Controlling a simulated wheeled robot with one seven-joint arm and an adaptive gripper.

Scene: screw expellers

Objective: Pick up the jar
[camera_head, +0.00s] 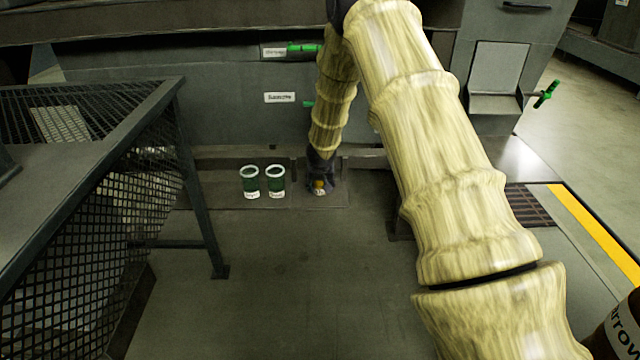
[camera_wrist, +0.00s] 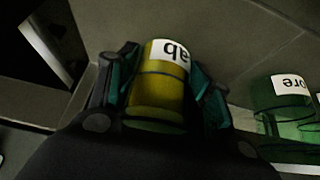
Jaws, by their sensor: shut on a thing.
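A yellow jar (camera_wrist: 158,95) with a white label reading "ab" stands between the two fingers of my gripper (camera_wrist: 165,88) in the wrist view. The fingers are shut on its sides. In the head view the jar (camera_head: 319,187) is a small yellow patch low in my gripper (camera_head: 320,184), just above or on the floor plate; I cannot tell whether it touches. My gripper hides most of the jar there.
Two green jars with white labels, a left one (camera_head: 250,181) and a right one (camera_head: 275,181), stand to the left of my gripper. A mesh-sided table (camera_head: 165,100) stands further left. A grey machine (camera_head: 220,100) with green handles rises behind. Floor in front is clear.

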